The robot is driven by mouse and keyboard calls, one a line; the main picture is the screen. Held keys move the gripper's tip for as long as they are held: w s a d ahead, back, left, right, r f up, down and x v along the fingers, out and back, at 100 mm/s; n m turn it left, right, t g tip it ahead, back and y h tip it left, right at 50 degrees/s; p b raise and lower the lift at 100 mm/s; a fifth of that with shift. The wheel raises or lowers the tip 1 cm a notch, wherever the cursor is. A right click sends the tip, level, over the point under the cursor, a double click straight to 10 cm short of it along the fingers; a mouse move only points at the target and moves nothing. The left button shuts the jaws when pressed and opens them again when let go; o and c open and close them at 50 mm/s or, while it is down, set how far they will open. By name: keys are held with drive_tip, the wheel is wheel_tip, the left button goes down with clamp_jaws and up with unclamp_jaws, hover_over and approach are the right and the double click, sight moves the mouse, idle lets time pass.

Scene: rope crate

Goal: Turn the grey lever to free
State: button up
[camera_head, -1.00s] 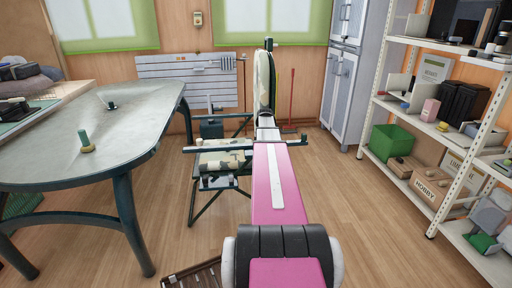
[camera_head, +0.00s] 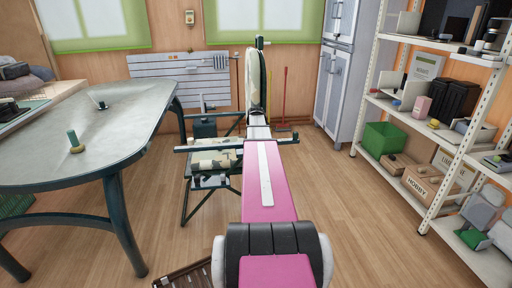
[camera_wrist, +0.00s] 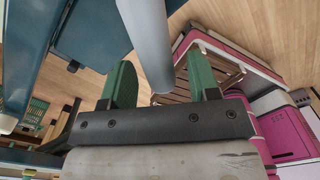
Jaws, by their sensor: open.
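A thick, smooth grey bar, which looks like the grey lever (camera_wrist: 147,35), runs down from the top edge in the wrist view. Its rounded lower end lies between the two green fingers of my gripper (camera_wrist: 160,62) in the picture. The fingers are apart, and I cannot tell whether either touches the bar. A dark teal box (camera_wrist: 92,32) is at the upper left of the wrist view. In the head view a teal box (camera_head: 204,130) stands by the camouflage-covered frame (camera_head: 212,160), with a small grey upright part above it. My gripper is hidden behind my arm there.
A grey-topped table (camera_head: 100,125) with a green peg (camera_head: 74,142) stands at the left. White shelving (camera_head: 395,105) with a green bin (camera_head: 388,140) stands at the right. A slatted brown crate (camera_head: 187,275) lies at the bottom.

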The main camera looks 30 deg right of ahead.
wheel_tip(320, 180, up, 11)
idle(0.5)
drive_tip(key=shift+f, duration=0.15)
drive_tip(key=s+a+f+m, duration=0.6)
drive_tip(key=a+m, duration=0.2)
drive_tip(key=a, duration=0.5)
drive_tip(key=s+a+f+m, duration=0.6)
drive_tip(key=a+f+m, duration=0.1)
drive_tip(key=a, duration=0.6)
drive_tip(key=s+a+f+m, duration=0.6)
drive_tip(key=a+m, duration=0.4)
drive_tip(key=a, duration=0.3)
drive_tip(key=shift+a+f, duration=0.35)
drive_tip(key=shift+f, duration=0.25)
